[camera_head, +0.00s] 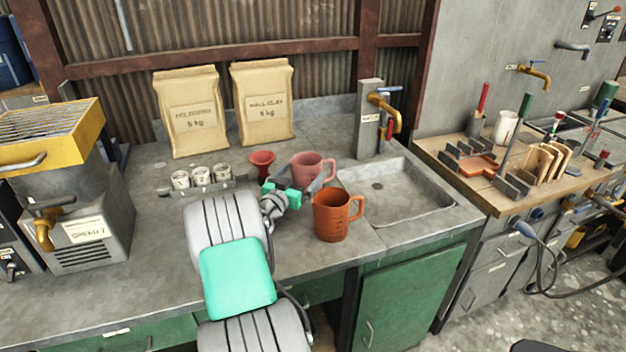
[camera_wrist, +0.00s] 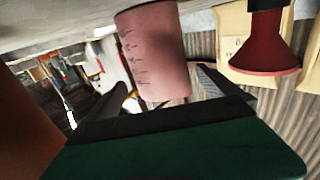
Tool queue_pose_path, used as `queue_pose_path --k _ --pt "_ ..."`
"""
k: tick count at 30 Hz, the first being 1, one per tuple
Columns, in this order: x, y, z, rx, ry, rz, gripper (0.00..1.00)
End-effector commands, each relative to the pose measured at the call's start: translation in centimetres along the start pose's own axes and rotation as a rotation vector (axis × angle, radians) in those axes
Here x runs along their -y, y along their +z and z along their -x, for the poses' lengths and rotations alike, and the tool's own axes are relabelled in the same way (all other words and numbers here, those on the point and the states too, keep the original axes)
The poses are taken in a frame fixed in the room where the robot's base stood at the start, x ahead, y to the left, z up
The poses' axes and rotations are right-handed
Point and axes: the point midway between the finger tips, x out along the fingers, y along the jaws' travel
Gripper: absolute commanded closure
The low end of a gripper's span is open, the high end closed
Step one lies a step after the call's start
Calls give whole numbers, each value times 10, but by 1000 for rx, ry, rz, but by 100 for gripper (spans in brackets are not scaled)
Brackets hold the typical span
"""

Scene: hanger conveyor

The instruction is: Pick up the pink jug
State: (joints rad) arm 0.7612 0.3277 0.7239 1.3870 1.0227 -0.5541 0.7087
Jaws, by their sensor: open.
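The pink jug (camera_head: 309,166) stands upright on the grey counter, just left of the sink. It also shows in the wrist view (camera_wrist: 155,48), which is turned upside down, with measuring marks on its side. My gripper (camera_head: 303,184) is open in front of the jug and hides its lower part in the head view. In the wrist view its two dark fingers (camera_wrist: 170,88) are spread, one towards each side of the jug. A gap shows at the right finger. I cannot tell how far the jug is between them.
An orange jug (camera_head: 333,215) stands close to the right of my gripper; its side fills the wrist view's left edge (camera_wrist: 25,125). A red funnel (camera_head: 262,164) stands left of the pink jug. Behind are two paper bags (camera_head: 193,112); the sink (camera_head: 400,195) is right.

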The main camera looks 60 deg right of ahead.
Motion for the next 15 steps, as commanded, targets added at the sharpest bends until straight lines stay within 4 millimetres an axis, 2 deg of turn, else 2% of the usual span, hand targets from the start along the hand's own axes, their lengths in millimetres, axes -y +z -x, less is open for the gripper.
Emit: queue_pose_path --k 6,9,15 --pt "-2 -9 -37 1 3 -1 0" --pt "-1 -7 -52 2 1 -1 0" --pt "0 -6 -57 1 -2 0 0"
